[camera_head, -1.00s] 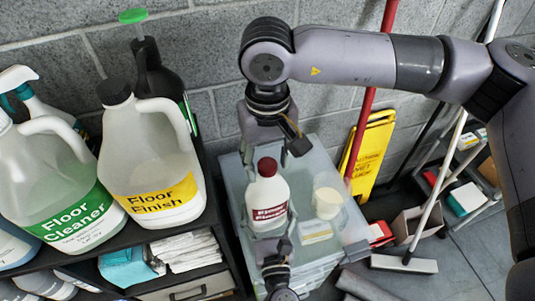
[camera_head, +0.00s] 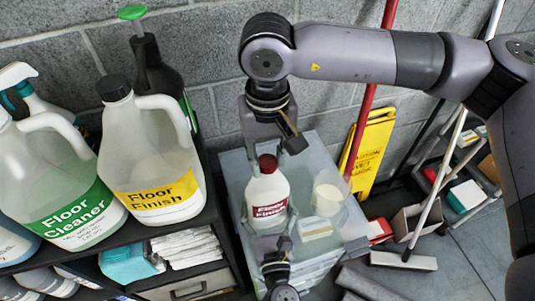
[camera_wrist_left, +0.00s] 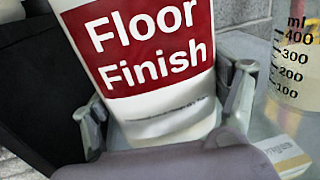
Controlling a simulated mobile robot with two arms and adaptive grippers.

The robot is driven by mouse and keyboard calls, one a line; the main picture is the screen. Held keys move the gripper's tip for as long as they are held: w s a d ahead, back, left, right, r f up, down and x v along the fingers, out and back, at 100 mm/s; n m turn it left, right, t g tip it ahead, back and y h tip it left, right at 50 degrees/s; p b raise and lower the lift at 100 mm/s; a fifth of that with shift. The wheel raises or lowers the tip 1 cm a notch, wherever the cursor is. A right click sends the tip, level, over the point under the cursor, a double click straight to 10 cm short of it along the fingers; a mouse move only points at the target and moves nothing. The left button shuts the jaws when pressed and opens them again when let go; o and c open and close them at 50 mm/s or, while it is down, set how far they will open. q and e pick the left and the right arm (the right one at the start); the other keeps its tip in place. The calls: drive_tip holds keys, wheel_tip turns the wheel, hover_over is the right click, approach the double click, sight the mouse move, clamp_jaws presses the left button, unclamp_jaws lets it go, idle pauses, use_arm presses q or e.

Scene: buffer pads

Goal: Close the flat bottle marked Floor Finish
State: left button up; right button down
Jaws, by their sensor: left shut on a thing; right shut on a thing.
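The flat white bottle (camera_head: 268,190) with a red Floor Finish label stands upright at the middle of the head view. Its label fills the top of the left wrist view (camera_wrist_left: 150,45). A red cap (camera_head: 267,163) sits at its top; whether it is tight cannot be told. My right gripper (camera_head: 270,150) comes down from above and is shut on the cap, fingers on either side. My left gripper (camera_head: 268,228) is shut on the lower body of the bottle, one finger on each side; its fingers also show in the left wrist view (camera_wrist_left: 165,115).
The bottle is over a pale translucent bin lid (camera_head: 235,170). A measuring cup (camera_head: 328,195) and small box (camera_head: 316,229) are close on its right. A shelf at left holds a yellow-labelled Floor Finish jug (camera_head: 150,150) and a Floor Cleaner jug (camera_head: 65,190). A block wall is behind.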

drive_tip(key=m, duration=1.4)
drive_tip(key=shift+m, duration=0.4)
drive_tip(key=m, duration=0.4)
drive_tip(key=shift+m, duration=0.3)
drive_tip(key=m, duration=0.8)
drive_tip(key=shift+f+m, duration=0.1)
drive_tip(key=shift+m, duration=0.2)
drive_tip(key=m, duration=0.8)
drive_tip(key=c, duration=1.1)
unclamp_jaws()
